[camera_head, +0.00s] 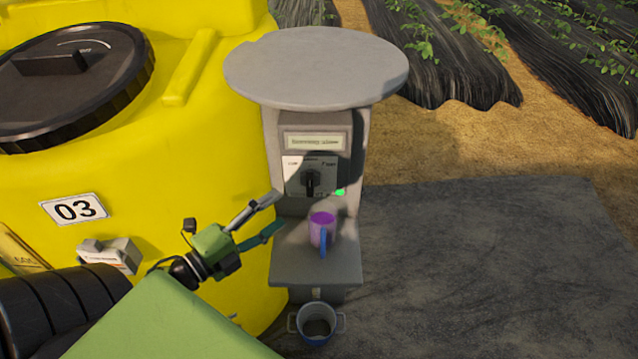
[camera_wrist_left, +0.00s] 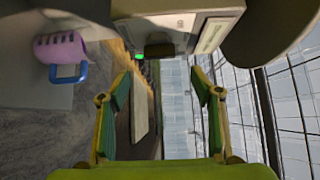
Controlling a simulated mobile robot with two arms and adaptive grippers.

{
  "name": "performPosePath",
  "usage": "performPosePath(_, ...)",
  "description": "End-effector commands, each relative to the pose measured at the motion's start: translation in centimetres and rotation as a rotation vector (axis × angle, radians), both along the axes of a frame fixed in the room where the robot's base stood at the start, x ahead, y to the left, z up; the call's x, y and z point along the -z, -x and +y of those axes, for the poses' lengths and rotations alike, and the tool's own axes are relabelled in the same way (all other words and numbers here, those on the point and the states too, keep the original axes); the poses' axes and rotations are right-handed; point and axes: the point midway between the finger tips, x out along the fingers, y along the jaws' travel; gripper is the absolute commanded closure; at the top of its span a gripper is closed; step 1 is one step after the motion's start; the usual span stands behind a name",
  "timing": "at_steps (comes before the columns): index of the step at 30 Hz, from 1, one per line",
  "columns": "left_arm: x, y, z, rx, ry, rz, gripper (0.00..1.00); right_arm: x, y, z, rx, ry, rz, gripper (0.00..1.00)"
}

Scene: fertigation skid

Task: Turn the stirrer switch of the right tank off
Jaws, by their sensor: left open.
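The switch is a black knob (camera_head: 311,182) on a pale plate of a grey post, under a small label plate (camera_head: 316,141). A green lamp (camera_head: 340,192) is lit at its lower right. The post stands against the yellow tank (camera_head: 190,130) marked 03. My left gripper (camera_head: 279,211) is open and empty, left of and below the knob, apart from it. In the left wrist view the open fingers (camera_wrist_left: 160,80) face the switch housing (camera_wrist_left: 205,30), with the dark knob (camera_wrist_left: 160,49) and green lamp (camera_wrist_left: 140,57) ahead. My right gripper is out of view.
A purple cup (camera_head: 322,230) with a blue handle stands on the grey shelf (camera_head: 316,265) below the switch, close right of my fingers. A round grey top (camera_head: 315,68) overhangs the switch. A two-handled pot (camera_head: 318,322) is below the shelf. Dark ground on the right is clear.

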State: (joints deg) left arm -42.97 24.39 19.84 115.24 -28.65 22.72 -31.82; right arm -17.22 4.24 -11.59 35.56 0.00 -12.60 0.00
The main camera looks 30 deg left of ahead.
Motion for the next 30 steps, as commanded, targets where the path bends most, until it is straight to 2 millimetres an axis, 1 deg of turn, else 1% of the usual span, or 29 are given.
performPosePath(1, -0.5, -1.1, -0.3, 0.003, 0.000, -0.005, 0.41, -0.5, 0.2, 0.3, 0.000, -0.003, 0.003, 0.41)
performPosePath(5, -0.5, -3.7, -0.9, 0.001, 0.001, -0.005, 0.41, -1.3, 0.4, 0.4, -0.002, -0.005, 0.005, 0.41)
performPosePath(9, -0.5, -6.4, -1.5, 0.001, 0.001, -0.004, 0.41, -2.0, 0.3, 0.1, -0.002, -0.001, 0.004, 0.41)
performPosePath(15, -0.3, -9.5, -2.2, -0.001, 0.003, -0.001, 0.41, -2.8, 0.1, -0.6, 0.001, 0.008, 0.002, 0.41)
performPosePath(21, -0.2, -11.0, -2.6, -0.001, 0.003, 0.000, 0.41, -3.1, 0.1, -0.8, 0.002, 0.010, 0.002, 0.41)
performPosePath(30, 0.0, -11.3, -2.7, -0.001, 0.003, 0.002, 0.41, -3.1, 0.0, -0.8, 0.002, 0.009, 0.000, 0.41)
